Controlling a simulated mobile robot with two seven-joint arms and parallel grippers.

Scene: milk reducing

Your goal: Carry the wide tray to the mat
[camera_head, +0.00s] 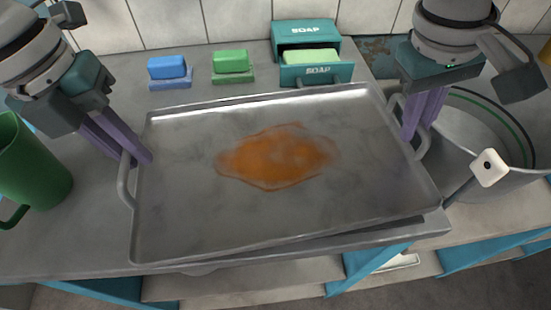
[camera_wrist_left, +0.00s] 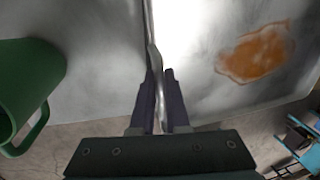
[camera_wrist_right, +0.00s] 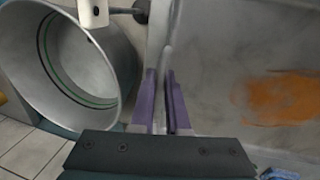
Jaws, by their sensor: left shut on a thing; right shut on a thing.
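The wide metal tray (camera_head: 200,215) lies in front of me over the grey counter, with an orange stain (camera_head: 278,157) in its middle. Its front edge looks slightly tilted against the counter edge; whether it is lifted clear I cannot tell. My left gripper (camera_head: 137,160) is shut on the tray's left handle (camera_head: 124,182), also in the left wrist view (camera_wrist_left: 158,100). My right gripper (camera_head: 412,135) is shut on the right handle (camera_head: 424,140), also in the right wrist view (camera_wrist_right: 163,100). I cannot make out a mat in these views.
A green mug (camera_head: 35,165) stands left of the tray. Blue soap (camera_head: 167,67), green soap (camera_head: 231,62) and a teal soap box (camera_head: 306,34) sit behind it. A large metal pot or basin (camera_head: 480,130) is close at the right. Tiled wall closes the back.

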